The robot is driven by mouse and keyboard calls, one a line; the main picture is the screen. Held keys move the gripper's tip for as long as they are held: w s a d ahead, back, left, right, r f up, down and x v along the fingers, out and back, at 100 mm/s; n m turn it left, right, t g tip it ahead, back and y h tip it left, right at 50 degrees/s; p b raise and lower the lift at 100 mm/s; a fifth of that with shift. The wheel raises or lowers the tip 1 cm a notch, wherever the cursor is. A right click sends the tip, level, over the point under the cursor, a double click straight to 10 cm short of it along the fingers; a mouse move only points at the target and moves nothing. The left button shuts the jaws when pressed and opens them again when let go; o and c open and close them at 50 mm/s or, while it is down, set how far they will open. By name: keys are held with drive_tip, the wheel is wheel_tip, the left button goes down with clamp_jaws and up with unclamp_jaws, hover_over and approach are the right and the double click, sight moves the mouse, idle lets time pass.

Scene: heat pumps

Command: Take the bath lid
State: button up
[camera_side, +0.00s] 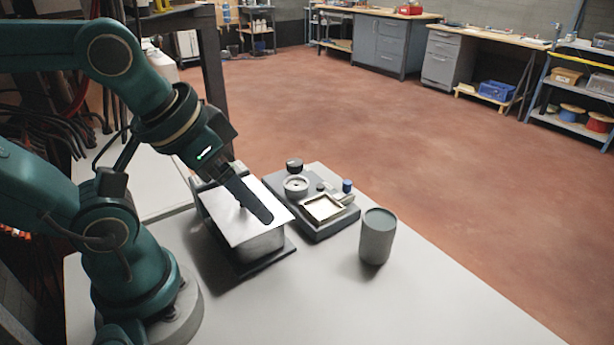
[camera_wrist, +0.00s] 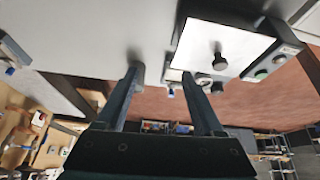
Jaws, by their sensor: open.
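The knob lies to the right of both fingers there.
A dark station (camera_side: 314,222) with round fittings and a square pale recess stands just right of the bath. A grey cylinder (camera_side: 377,238) stands further right. The front right of the table (camera_side: 420,310) is clear. Workbenches (camera_side: 400,40) are far behind.

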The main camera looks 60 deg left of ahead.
drive_tip(key=w+a+n+g, duration=0.1)
drive_tip(key=a+n, duration=0.1)
drive_tip(key=a, duration=0.1)
drive_tip(key=w+a+n+g, duration=0.1)
drive_tip(key=a+n, duration=0.2)
drive_tip(key=w+a+f+n+g+y, duration=0.1)
drive_tip(key=a+n+g, duration=0.1)
drive_tip(key=a, duration=0.1)
drive_tip(key=shift+a+n, duration=0.3)
drive_tip(key=shift+n, duration=0.1)
drive_tip(key=shift+a+f, duration=0.35)
drive_tip(key=shift+w+a+f, duration=0.1)
drive_tip(key=shift+f, duration=1.05)
drive_tip(key=shift+w+a+f, duration=0.1)
drive_tip(key=shift+f, duration=1.05)
clamp_jaws()
